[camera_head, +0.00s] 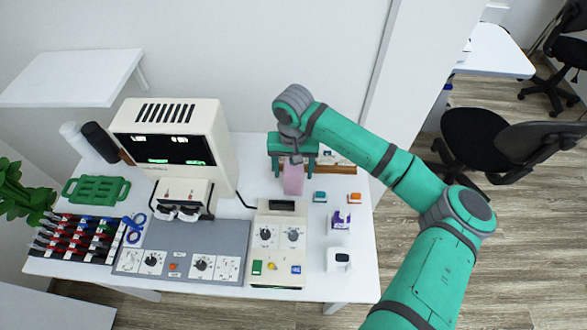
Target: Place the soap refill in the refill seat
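A pink block (293,179), which looks like the soap refill, is upright directly below the end of my arm at the back of the table. I cannot make out which thing is the refill seat.
A cream monitor (222,140), a grey control panel (205,238) and a cream control box (262,222) fill the left and middle. A purple item (341,219), a white box (337,259), and teal (320,197) and orange (355,198) blocks stand right. The front right corner is clear.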

